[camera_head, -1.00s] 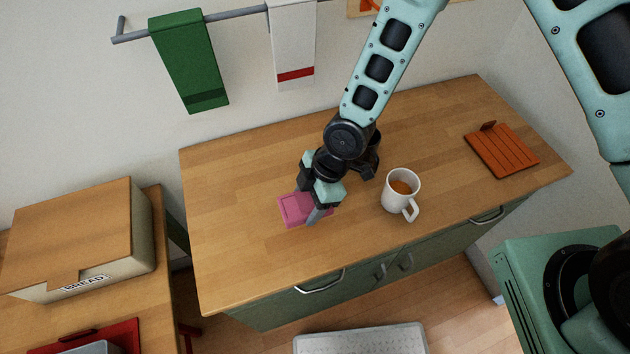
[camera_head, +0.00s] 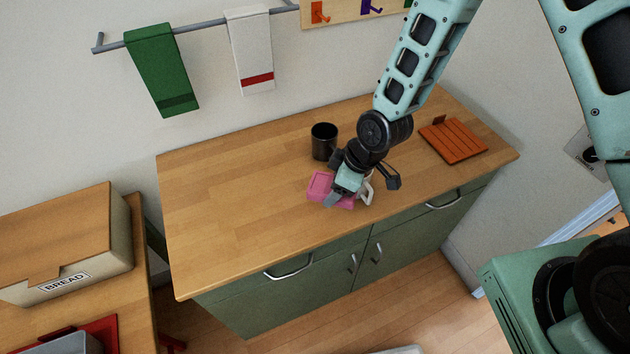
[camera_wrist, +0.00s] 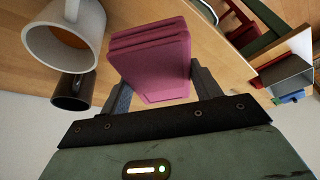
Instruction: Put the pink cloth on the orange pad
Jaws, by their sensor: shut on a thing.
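The pink cloth (camera_head: 319,187) is a folded stack held in my gripper (camera_head: 345,203). In the wrist view the cloth (camera_wrist: 152,58) sits between the two fingers of my gripper (camera_wrist: 160,88), which are shut on it. In the head view my gripper is over the middle of the wooden counter, and the cloth appears held above the top. The orange pad (camera_head: 453,139) is a slatted square with a small tab, lying flat and empty at the counter's right end, to the right of my gripper.
A white mug (camera_head: 367,190) is partly hidden behind my gripper; it also shows in the wrist view (camera_wrist: 66,34), with brown liquid. A black cup (camera_head: 324,142) stands behind the cloth. The counter's left part (camera_head: 220,210) is clear. Towels hang on the wall rail.

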